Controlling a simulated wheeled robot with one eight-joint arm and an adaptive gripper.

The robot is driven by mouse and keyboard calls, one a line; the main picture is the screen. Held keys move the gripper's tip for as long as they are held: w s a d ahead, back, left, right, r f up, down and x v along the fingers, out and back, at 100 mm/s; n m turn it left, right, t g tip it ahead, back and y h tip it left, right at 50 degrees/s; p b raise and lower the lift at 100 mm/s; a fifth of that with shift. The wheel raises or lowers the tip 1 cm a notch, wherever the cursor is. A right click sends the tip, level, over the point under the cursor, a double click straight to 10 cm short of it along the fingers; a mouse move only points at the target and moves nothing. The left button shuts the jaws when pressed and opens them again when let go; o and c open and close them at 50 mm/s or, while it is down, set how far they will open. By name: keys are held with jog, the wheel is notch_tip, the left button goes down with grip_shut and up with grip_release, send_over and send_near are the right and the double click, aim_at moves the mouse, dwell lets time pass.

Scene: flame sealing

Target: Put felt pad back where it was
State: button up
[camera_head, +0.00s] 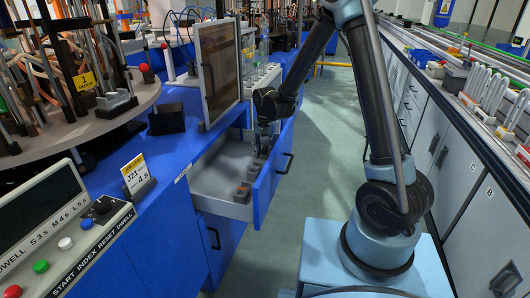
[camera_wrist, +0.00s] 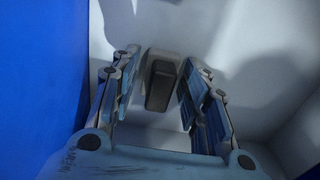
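A drawer (camera_head: 213,186) in the blue bench stands pulled open, with a pale inside and a blue front. My gripper (camera_head: 264,138) points down into its far right part, near the drawer front. In the wrist view my gripper (camera_wrist: 159,70) is open. A small dark grey block (camera_wrist: 160,85) shows between its fingers, with a gap on each side. I cannot tell whether this block is the felt pad. Several small grey-brown blocks (camera_head: 243,192) stand in a row along the inside of the drawer front.
A framed panel (camera_head: 219,68) stands upright on the bench behind the drawer. A round rack table (camera_head: 120,103), a card reading J21 (camera_head: 136,174) and a button console (camera_head: 85,240) are at the left. The aisle floor (camera_head: 325,120) is clear beyond my arm.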

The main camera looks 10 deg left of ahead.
aim_at(265, 147)
dwell(0.3)
notch_tip(265, 147, up, 12)
dwell(0.7)
jog(key=shift+r, duration=0.1)
